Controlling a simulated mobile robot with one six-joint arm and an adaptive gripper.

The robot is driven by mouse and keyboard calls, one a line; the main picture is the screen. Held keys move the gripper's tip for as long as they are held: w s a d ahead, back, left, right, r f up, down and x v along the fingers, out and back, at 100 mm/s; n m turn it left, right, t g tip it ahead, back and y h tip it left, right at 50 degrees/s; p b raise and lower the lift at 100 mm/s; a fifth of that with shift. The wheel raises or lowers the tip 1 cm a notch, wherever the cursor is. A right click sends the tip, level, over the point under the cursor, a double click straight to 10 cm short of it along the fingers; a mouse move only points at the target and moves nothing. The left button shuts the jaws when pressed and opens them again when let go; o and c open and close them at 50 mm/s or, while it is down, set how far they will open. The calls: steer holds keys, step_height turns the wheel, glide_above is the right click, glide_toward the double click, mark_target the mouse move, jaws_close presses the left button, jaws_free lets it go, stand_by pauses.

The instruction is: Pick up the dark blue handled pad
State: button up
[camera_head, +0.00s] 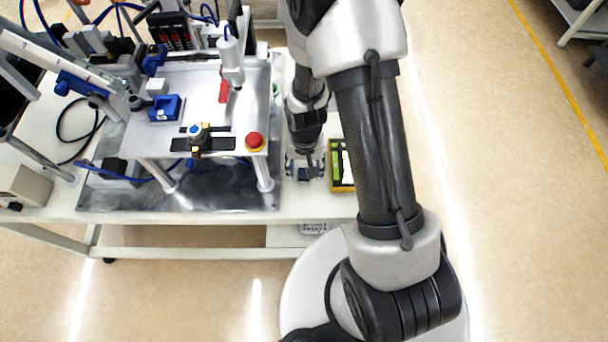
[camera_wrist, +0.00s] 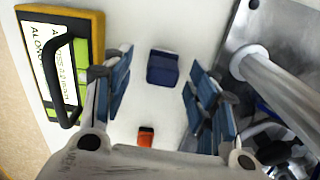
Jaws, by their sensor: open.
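A dark blue block-like pad (camera_wrist: 163,67) lies on the white tabletop in the wrist view, and no handle can be made out on it. My gripper (camera_wrist: 160,88) is open and empty. Its blue-padded fingers stand to the left and right of the pad in the picture, with white table showing between them and it. In the head view my gripper (camera_head: 305,167) points down over the table's right part, and the pad cannot be told apart from the fingers there.
A yellow case (camera_wrist: 98,25) with a black handle lies left of the pad in the wrist view; it also shows in the head view (camera_head: 335,183). A small orange item (camera_wrist: 146,136) lies nearby. A metal fixture leg (camera_wrist: 275,85) stands to the right.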

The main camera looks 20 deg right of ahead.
mark_target(304, 174)
step_height(304, 174, down, 3)
steer(key=shift+a+f+b, duration=0.15)
steer(key=shift+f+b, duration=0.05)
steer(key=shift+b, duration=0.25)
steer(key=shift+r, duration=0.1)
steer(key=c, duration=1.2)
steer(key=shift+o, duration=0.2)
step_height(304, 174, up, 20)
steer(key=p, duration=0.6)
steer(key=o, duration=0.6)
steer(key=shift+c, duration=0.2)
steer(key=c, duration=0.4)
